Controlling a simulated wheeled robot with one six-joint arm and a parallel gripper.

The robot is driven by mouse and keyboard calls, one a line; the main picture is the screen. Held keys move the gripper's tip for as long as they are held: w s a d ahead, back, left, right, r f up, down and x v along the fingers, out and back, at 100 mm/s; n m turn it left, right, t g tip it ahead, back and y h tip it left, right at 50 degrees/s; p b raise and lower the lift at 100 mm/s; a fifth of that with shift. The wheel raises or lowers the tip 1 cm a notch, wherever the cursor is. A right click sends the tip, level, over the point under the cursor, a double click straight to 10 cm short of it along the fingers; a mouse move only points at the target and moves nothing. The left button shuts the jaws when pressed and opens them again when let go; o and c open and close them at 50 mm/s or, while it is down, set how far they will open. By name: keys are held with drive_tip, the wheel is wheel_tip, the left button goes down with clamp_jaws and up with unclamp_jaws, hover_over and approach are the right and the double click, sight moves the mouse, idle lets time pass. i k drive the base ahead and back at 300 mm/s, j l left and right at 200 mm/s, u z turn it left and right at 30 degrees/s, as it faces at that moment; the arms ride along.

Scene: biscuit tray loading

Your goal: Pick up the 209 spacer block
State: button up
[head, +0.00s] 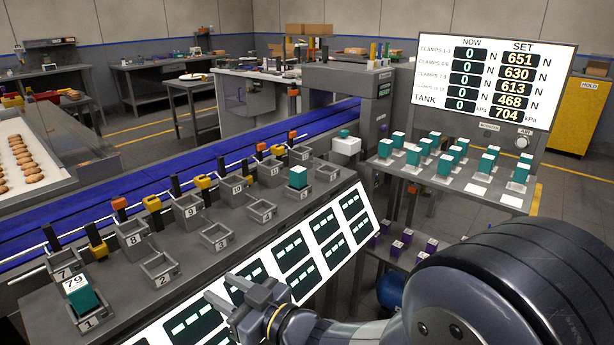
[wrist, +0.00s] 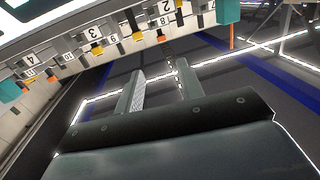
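Several teal spacer blocks with white tops (head: 413,156) stand on the grey rack shelf at the right. Their numbers are too small to read, so I cannot tell which is 209. One teal block marked 79 (head: 84,299) sits in holder 1 at the front left, and another teal block (head: 298,179) sits in a holder farther along the bench. My gripper (head: 219,287) is over the slanted display panel, left of the rack and away from its blocks. In the wrist view, its fingers (wrist: 158,72) are apart with nothing between them.
Numbered holders (head: 215,237) line the bench beside a blue conveyor (head: 130,197). Slanted screens (head: 295,270) run along the bench front. Purple blocks (head: 403,237) stand on the lower rack shelf. A large readout board (head: 494,85) rises behind the upper shelf.

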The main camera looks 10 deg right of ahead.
sight(298, 175)
drive_tip(key=i+l+z, duration=0.1)
drive_tip(key=i+l, duration=0.15)
drive_tip(key=i+l+z, duration=0.1)
drive_tip(key=i+l, duration=0.15)
drive_tip(key=i, duration=0.25)
drive_tip(key=i+l+z, duration=0.1)
drive_tip(key=i, duration=0.3)
drive_tip(key=l, duration=0.1)
